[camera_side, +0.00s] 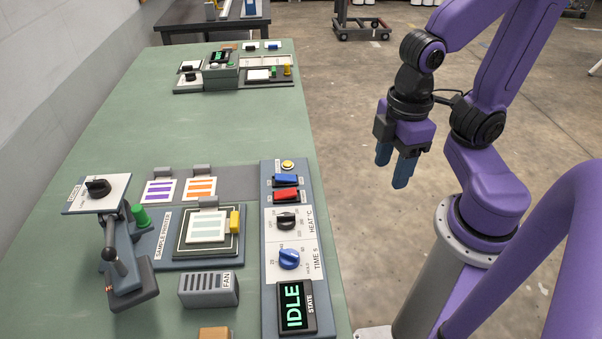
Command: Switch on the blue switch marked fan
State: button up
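The blue rocker switch (286,181) sits near the far end of the grey control panel (270,240), just beyond a red rocker switch (287,195). The small lettering beside both switches is too small to read, and I cannot tell the blue switch's position. A grey vented box (208,290) labelled FAN stands left of the panel. My gripper (394,168) hangs in the air to the right of the panel, fingers pointing down. Its two blue fingers are apart with nothing between them, and it touches nothing.
The panel also has a yellow button (287,165), a black heat knob (286,221), a blue time knob (289,259) and a display (292,307) reading IDLE. A sample printer (175,240) with a lever stands to the left. The middle of the green table (190,125) is clear.

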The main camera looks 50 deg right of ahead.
jog(key=w+a+r+m, duration=0.1)
jog(key=w+a+m, duration=0.3)
jog(key=w+m, duration=1.05)
jog(key=m, duration=2.4)
send_over(285, 177)
notch_tip(285, 177, down, 17)
jog(key=shift+d, duration=0.1)
